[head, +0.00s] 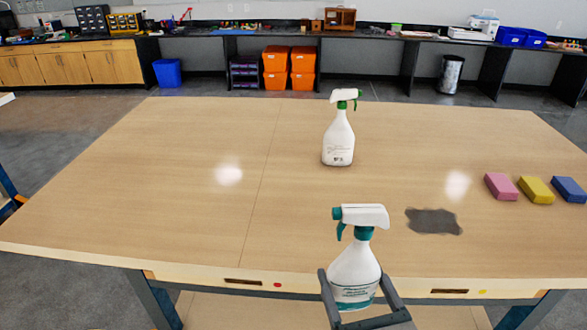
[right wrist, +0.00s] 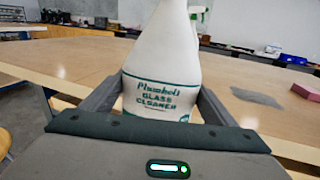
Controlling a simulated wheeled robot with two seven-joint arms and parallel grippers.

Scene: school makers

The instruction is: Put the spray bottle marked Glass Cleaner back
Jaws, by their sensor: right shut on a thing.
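The Glass Cleaner spray bottle (head: 354,272) is white with a teal trigger and teal lettering. My right gripper (head: 360,298) is shut around its lower body and holds it upright at the table's front edge. In the right wrist view the label on the bottle (right wrist: 162,75) reads "Glass Cleaner", and the fingers (right wrist: 160,105) sit on both sides of it. A second white spray bottle (head: 339,137) with a green trigger stands upright farther back on the table; its label is too small to read. My left gripper is not in view.
The wooden table (head: 180,190) has wide free room on its left half. A dark grey patch (head: 433,221) lies right of the held bottle. Pink (head: 501,186), yellow (head: 536,190) and blue (head: 569,189) blocks lie in a row at the right.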

